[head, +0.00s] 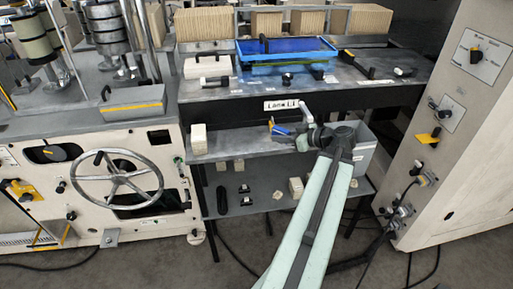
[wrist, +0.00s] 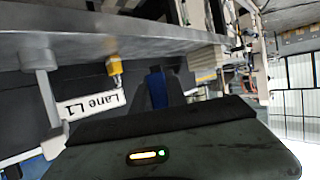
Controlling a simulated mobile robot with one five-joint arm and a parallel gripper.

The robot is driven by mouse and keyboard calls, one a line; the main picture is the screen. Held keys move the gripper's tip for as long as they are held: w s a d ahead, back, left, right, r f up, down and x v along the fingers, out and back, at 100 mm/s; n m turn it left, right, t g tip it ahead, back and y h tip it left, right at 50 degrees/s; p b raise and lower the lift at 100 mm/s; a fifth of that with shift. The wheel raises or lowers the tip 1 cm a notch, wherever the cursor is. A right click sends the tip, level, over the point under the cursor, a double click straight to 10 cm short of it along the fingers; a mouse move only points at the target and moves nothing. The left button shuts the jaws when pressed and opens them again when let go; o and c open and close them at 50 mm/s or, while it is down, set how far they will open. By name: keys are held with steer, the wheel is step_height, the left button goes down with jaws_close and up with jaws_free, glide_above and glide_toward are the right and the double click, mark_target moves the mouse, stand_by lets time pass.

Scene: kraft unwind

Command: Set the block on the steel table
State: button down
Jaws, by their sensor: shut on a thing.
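The steel table (head: 345,96) has a grey top and a dark front with a "Lane L1" label, which shows upside down in the wrist view (wrist: 90,106). My gripper (head: 278,128) is in front of the table, below its top and just over the shelf. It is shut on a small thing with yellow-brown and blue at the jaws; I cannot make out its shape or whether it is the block. In the wrist view a blue piece (wrist: 157,88) shows beyond my dark gripper body, with a yellow piece (wrist: 114,68) beside it.
A blue tray (head: 288,69) and a cream stack (head: 208,67) stand on the table. Several tan stacks (head: 360,18) line its back. A cream block (head: 199,139) sits on the shelf (head: 240,146). A grey bin (head: 365,155) is right of my gripper. Machines flank both sides.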

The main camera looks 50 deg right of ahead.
steer(key=b, duration=0.1)
glide_above(242, 142)
steer(key=s, duration=0.1)
steer(key=shift+d+f, duration=0.15)
steer(key=shift+f, duration=0.5)
steer(key=f+b, duration=0.1)
steer(key=b, duration=0.1)
steer(key=w+f+b, duration=0.1)
steer(key=f, duration=0.1)
steer(key=shift+f+b, duration=0.3)
steer(key=shift+b, duration=0.1)
steer(key=shift+f, duration=0.3)
steer(key=shift+r, duration=0.25)
steer(key=shift+f, duration=0.2)
steer(key=c, duration=1.3)
jaws_free()
steer(key=shift+r, duration=0.15)
